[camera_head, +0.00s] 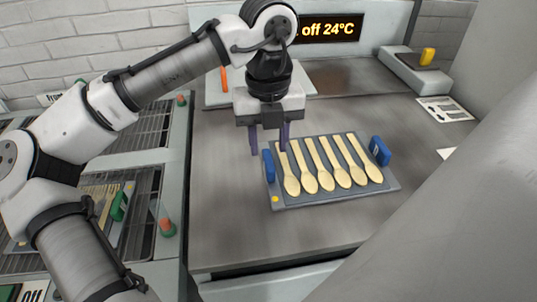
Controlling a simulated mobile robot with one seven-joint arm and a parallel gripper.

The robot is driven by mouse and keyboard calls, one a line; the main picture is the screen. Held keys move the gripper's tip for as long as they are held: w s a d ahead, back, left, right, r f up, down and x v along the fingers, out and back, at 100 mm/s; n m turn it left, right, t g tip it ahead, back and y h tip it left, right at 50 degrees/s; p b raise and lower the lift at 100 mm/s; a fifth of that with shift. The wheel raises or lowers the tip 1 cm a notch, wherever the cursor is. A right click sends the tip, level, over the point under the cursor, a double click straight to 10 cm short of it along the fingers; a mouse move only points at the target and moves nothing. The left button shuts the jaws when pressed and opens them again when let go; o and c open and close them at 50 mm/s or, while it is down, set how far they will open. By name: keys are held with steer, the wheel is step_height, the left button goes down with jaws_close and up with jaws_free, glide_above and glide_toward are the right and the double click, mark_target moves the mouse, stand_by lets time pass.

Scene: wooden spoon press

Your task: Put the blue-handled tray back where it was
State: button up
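The blue-handled tray (330,196) is a flat grey plate on the steel worktop. It has a blue handle at its left end (269,166) and another at its right end (380,151). Several wooden spoons (327,176) lie side by side on it, bowls towards the front, and a yellow dot marks its front left corner. My gripper (269,150) points down at the tray's left end, just behind or above the left handle. Its two dark fingers are apart with nothing seen between them. I cannot tell whether they touch the handle.
At left is a wire rack (146,170) with orange and green knobs. A green-handled tray (108,215) lies on it, partly behind my arm. A press with an "off 24°C" display (331,28) stands at the back. A yellow-knobbed device (413,66) is at back right. Worktop before the tray is clear.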

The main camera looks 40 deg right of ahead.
step_height(320, 180, up, 7)
steer(key=shift+r, duration=0.2)
stand_by(0.6)
